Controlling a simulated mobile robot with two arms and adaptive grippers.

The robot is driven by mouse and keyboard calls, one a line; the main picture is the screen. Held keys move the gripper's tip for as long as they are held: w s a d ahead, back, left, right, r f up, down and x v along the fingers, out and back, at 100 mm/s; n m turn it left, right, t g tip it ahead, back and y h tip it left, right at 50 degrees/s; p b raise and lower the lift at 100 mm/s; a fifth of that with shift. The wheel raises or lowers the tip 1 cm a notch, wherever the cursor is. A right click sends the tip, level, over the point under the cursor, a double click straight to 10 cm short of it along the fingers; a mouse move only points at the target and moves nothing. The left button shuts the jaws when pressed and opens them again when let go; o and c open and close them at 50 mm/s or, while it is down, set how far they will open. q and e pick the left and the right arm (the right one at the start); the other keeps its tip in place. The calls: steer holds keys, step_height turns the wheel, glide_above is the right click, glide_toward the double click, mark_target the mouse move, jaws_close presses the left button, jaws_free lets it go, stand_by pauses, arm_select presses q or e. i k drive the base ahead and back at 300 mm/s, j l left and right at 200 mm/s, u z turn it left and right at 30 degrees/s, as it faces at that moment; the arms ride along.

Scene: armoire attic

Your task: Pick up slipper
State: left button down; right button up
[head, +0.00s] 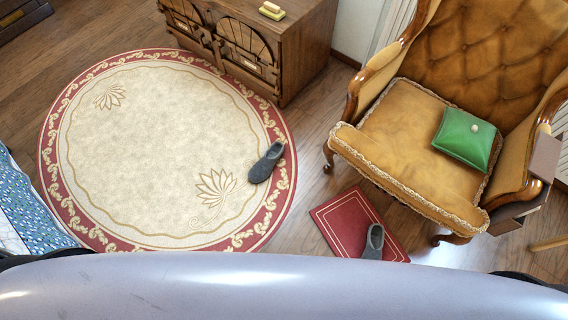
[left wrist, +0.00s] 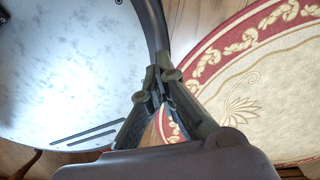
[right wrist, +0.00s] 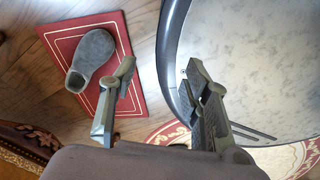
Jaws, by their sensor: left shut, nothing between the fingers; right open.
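One dark grey slipper (head: 266,163) lies on the right side of the round rug in the head view. A second grey slipper (head: 373,242) lies on a small red mat, and it also shows in the right wrist view (right wrist: 91,55). My right gripper (right wrist: 164,82) is open and empty in the right wrist view, with the second slipper up and left of its left finger. My left gripper (left wrist: 157,84) is shut and empty in the left wrist view, near the round rug. Neither gripper is clearly visible in the head view.
The round cream and red rug (head: 150,140) covers the floor at left. The red mat (head: 333,222) lies before an armchair (head: 400,130) with a green cushion (head: 463,139). A wooden cabinet (head: 300,40) stands behind.

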mark_target(261, 170)
steer(key=i+j+z, duration=0.1)
steer(key=j+z, duration=0.15)
steer(key=z, duration=0.2)
steer(key=i+j+z, duration=0.1)
steer(key=j+z, duration=0.55)
steer(key=z, duration=0.2)
